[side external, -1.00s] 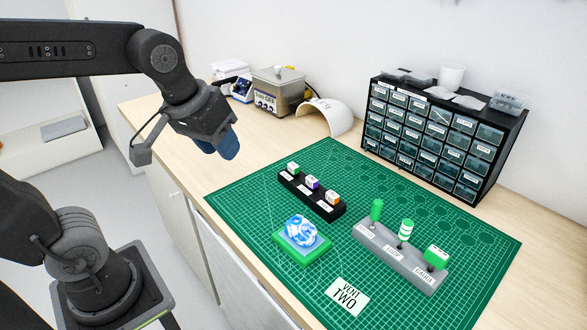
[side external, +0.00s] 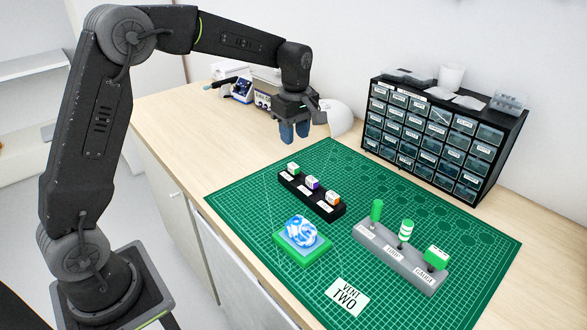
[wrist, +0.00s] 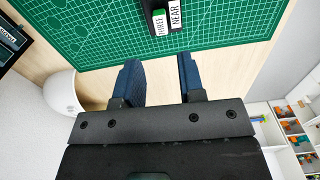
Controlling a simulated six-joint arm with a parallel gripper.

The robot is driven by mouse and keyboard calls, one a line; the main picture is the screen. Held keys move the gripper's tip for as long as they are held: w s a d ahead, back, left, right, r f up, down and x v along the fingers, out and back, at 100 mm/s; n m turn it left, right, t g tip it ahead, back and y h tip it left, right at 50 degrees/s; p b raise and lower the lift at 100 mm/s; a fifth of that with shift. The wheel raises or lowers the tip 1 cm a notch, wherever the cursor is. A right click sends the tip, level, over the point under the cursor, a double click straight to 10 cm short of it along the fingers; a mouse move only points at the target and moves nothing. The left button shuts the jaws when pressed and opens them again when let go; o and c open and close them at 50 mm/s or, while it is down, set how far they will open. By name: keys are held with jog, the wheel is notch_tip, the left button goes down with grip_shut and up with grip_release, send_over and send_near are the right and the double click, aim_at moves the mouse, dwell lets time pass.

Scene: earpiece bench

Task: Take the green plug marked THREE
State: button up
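A small plug with a green top and a white face (side external: 293,168) sits at the far left end of a black rack (side external: 325,211). In the wrist view the green plug (wrist: 159,22) shows at the top edge, and its white face reads THREE. A label beside it on the rack reads NEAR. My gripper (side external: 295,137) hangs above the bench, higher than the rack and towards the back. In the wrist view my gripper (wrist: 158,60) is open, its two blue fingers apart with nothing between them.
The rack also holds a purple-marked plug (side external: 312,182) and an orange-marked plug (side external: 333,198). A blue-white ball on a green block (side external: 303,258), a grey tool stand (side external: 373,240) and a VENT TWO card (side external: 347,297) are on the green mat (side external: 440,215). A drawer cabinet (side external: 440,130) stands behind.

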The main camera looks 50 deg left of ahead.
aim_at(293, 165)
notch_tip(293, 165, down, 9)
jog(key=shift+a, duration=0.1)
dwell(0.4)
grip_shut()
dwell(0.6)
jog(key=shift+r, duration=1.55)
jog(key=shift+r, duration=2.45)
